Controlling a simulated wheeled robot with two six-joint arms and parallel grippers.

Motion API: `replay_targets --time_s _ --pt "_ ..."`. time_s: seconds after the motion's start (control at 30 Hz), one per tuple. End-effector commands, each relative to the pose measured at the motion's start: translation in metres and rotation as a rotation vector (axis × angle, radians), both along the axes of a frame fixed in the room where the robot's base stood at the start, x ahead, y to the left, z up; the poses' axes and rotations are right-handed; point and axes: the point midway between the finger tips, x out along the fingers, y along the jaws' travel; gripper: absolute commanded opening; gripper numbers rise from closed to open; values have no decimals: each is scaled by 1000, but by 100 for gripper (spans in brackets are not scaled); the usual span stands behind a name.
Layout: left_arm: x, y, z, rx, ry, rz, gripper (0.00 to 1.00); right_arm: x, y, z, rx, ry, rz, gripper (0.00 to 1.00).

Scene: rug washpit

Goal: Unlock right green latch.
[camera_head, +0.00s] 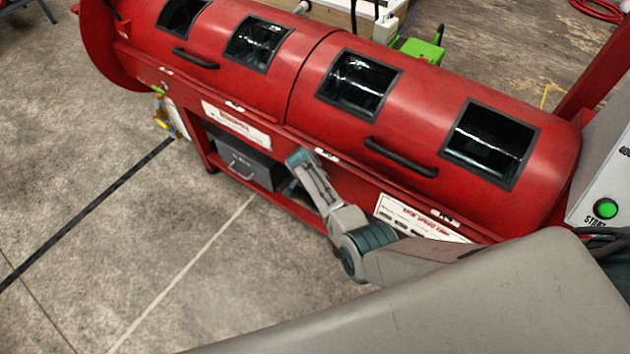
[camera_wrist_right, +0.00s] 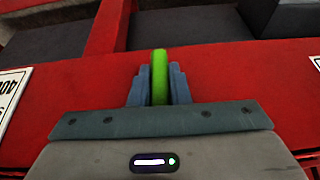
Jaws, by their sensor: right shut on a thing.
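The green latch (camera_wrist_right: 159,75) stands upright in the right wrist view, in front of the red front of the machine. My right gripper (camera_wrist_right: 159,88) is shut on it, with one blue-grey finger on each side. In the head view my right gripper (camera_head: 289,187) is at the lower front of the red machine (camera_head: 300,85), partly behind my own arm. The green latch cannot be made out there. My left gripper is not in view.
A grey box (camera_head: 245,160) sits under the machine, left of my right arm. Two black handles, such as the right one (camera_head: 400,158), stick out from the drum. A control box with a green start button (camera_head: 605,208) is at the right.

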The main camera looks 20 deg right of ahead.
Motion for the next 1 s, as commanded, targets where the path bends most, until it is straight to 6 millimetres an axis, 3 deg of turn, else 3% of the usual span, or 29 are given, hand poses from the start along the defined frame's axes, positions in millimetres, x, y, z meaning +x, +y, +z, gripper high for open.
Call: replay_targets --time_s 0.57,0.6,0.7,1.0 --pt "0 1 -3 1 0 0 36 -1 0 -1 -24 34 0 0" --pt "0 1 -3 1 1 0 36 -1 0 -1 -23 34 0 18" --pt "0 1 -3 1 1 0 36 -1 0 -1 -23 33 0 38" --pt "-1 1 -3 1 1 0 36 0 0 0 -23 31 0 38"
